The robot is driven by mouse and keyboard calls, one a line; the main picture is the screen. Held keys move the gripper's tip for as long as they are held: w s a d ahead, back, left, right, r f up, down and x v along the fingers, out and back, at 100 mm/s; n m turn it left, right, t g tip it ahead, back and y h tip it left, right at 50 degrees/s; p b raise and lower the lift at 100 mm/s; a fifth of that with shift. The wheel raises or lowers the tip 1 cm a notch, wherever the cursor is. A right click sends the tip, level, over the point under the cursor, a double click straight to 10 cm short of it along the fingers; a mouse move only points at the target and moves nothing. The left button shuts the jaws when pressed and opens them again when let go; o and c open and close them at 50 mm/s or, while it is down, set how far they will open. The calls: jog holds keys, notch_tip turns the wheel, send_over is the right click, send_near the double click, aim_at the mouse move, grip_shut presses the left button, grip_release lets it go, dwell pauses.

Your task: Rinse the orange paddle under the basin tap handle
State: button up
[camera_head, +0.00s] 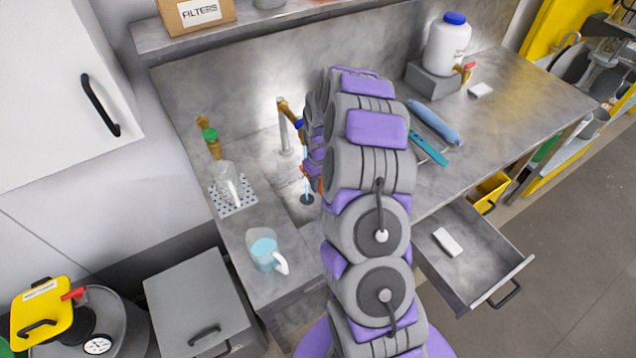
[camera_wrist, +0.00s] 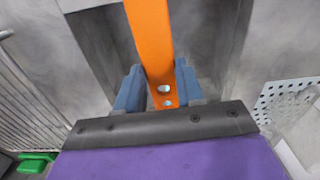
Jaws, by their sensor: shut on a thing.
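The orange paddle (camera_wrist: 149,35) is in the wrist view, its holed end between the two blue-grey fingers of my gripper (camera_wrist: 158,70). My gripper is shut on it. In the head view only a small orange bit of it (camera_head: 320,184) shows beside my arm, over the sink basin (camera_head: 290,172). The basin tap (camera_head: 283,132) stands at the back of the basin, with a blue handle (camera_head: 299,124). A thin light-blue line, seemingly running water (camera_head: 306,165), drops below the tap towards the drain. My arm hides most of the gripper, so I cannot tell whether the water touches the paddle.
A perforated plate (camera_head: 236,207) with a clear jug stands left of the basin. A jug of blue liquid (camera_head: 264,252) is on the near counter. An open drawer (camera_head: 468,262) juts out at right. A blue roll and teal tool lie on the right counter.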

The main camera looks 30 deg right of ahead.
jog(key=shift+s+a, duration=0.1)
jog(key=shift+s, duration=3.15)
jog(key=s+r, duration=0.4)
jog(key=s, duration=0.1)
jog(key=shift+a, duration=0.15)
jog(key=shift+w, duration=0.1)
